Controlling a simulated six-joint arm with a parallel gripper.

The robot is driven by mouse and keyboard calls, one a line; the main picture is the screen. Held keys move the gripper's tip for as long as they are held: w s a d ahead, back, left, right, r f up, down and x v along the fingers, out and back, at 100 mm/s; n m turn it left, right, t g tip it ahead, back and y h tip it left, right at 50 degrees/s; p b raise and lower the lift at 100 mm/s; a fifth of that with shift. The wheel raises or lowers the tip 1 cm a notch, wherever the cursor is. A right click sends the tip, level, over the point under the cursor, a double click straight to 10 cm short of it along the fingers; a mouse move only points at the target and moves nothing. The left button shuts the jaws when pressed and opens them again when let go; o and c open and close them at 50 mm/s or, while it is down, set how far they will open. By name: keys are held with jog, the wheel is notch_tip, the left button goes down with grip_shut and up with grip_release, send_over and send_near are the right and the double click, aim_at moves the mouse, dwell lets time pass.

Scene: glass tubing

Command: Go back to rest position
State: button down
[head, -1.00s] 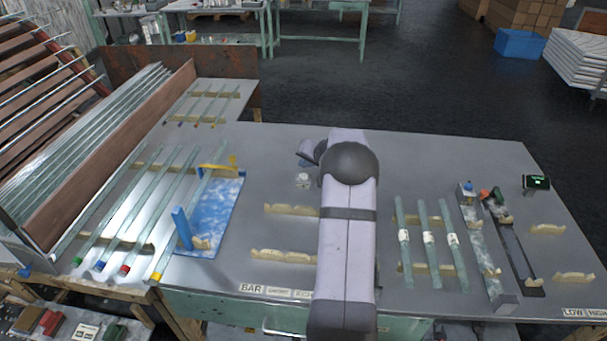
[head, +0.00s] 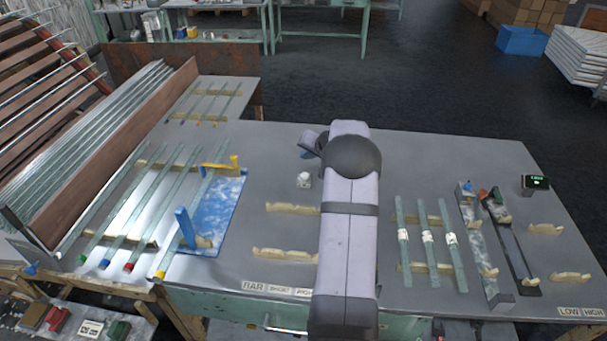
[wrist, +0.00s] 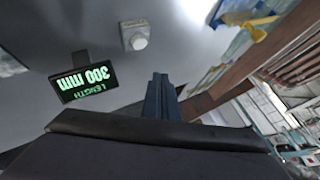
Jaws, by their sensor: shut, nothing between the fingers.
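My gripper (wrist: 157,97) shows in the wrist view with its dark fingers together and nothing between them. It is clear of the objects around it, with the grey bench below. In the head view my arm stands over the middle of the bench, and the fingers cannot be made out there. A white knob-like piece (wrist: 135,37) and a lit display (wrist: 85,80) reading 300 mm length lie beyond the fingertips in the wrist view.
Glass tubes with coloured ends (head: 150,205) lie on holders at left, beside a blue board (head: 215,215) with a yellow piece (head: 222,167). Three banded tubes (head: 427,240) rest right of my arm. Wooden holders (head: 285,254) stand empty near it. A small display (head: 535,182) is at far right.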

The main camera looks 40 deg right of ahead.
jog(key=s+a+r+n+g+y, duration=0.1)
jog(key=s+a+n+g+y, duration=0.15)
jog(key=a, duration=1.05)
jog(key=s+a+r+n+g+y, duration=0.15)
jog(key=s+a, duration=0.25)
jog(key=a, duration=0.8)
jog(key=s+a+f+n+g+h, duration=0.1)
jog(key=s+a+n+g, duration=0.1)
jog(key=s+a, duration=0.5)
jog(key=s+a+f+n+g+h+p, duration=0.1)
jog(key=s+a+n, duration=0.15)
jog(key=s, duration=0.75)
jog(key=s+a+f+n+g+h, duration=0.15)
jog(key=s+a, duration=0.25)
jog(key=s, duration=0.5)
notch_tip(320, 180, down, 9)
jog(key=b, duration=1)
jog(key=shift+s+n+y, duration=0.2)
jog(key=shift+n+y, duration=0.2)
jog(key=shift+y, duration=0.05)
jog(key=shift+g, duration=0.25)
